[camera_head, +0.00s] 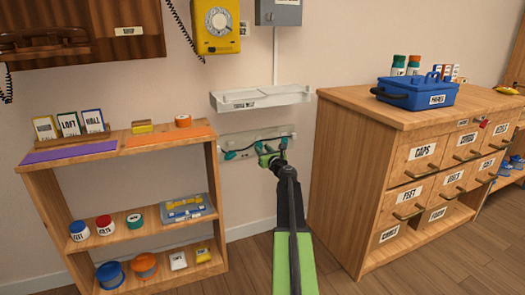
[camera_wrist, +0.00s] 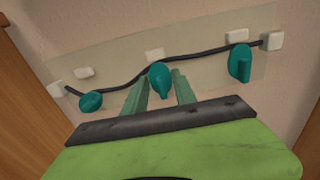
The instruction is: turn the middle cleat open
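Three teal cleats sit on a pale panel (camera_wrist: 205,68) on the wall, with a dark cord running past them. The middle cleat (camera_wrist: 159,80) stands roughly upright in the wrist view. The left cleat (camera_wrist: 90,102) lies closer to sideways, and the right cleat (camera_wrist: 240,64) is upright. My gripper (camera_wrist: 161,74) is open, one finger on each side of the middle cleat, with narrow gaps seen beside it. In the head view my gripper (camera_head: 270,153) is at the panel (camera_head: 238,140) and hides much of the middle cleat.
A white ledge (camera_head: 262,98) juts out above the panel. A wooden shelf (camera_head: 125,200) with jars and boxes stands on the left. A wooden drawer cabinet (camera_head: 340,170) with a blue toolbox (camera_head: 415,92) stands on the right. Floor is clear between them.

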